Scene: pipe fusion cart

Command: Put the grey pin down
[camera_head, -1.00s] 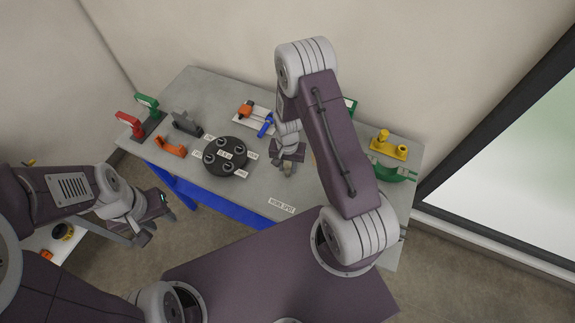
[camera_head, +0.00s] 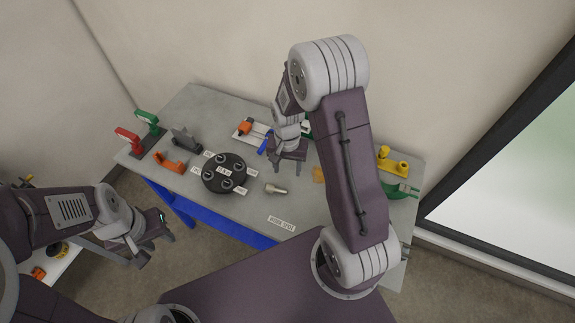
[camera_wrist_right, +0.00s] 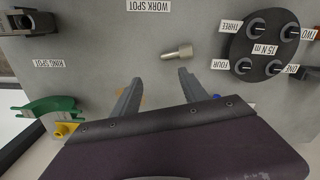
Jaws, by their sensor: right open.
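The grey pin (camera_head: 275,188) lies on its side on the grey table, just right of the black round holder (camera_head: 224,174). In the right wrist view the pin (camera_wrist_right: 178,52) lies on bare table, beyond the open fingers and apart from them. My right gripper (camera_wrist_right: 154,82) is open and empty; in the head view it (camera_head: 287,166) is above the table, behind the pin. My left gripper (camera_head: 152,248) is at the left, off the table's front edge; its jaw opening is too small to judge.
A "WORK SPOT" label (camera_head: 281,223) is on the table in front of the pin. Red and green clamps, an orange bracket (camera_head: 169,162) and a grey block stand left. A yellow part (camera_head: 393,160) and green part (camera_head: 403,190) stand right. Table around the pin is clear.

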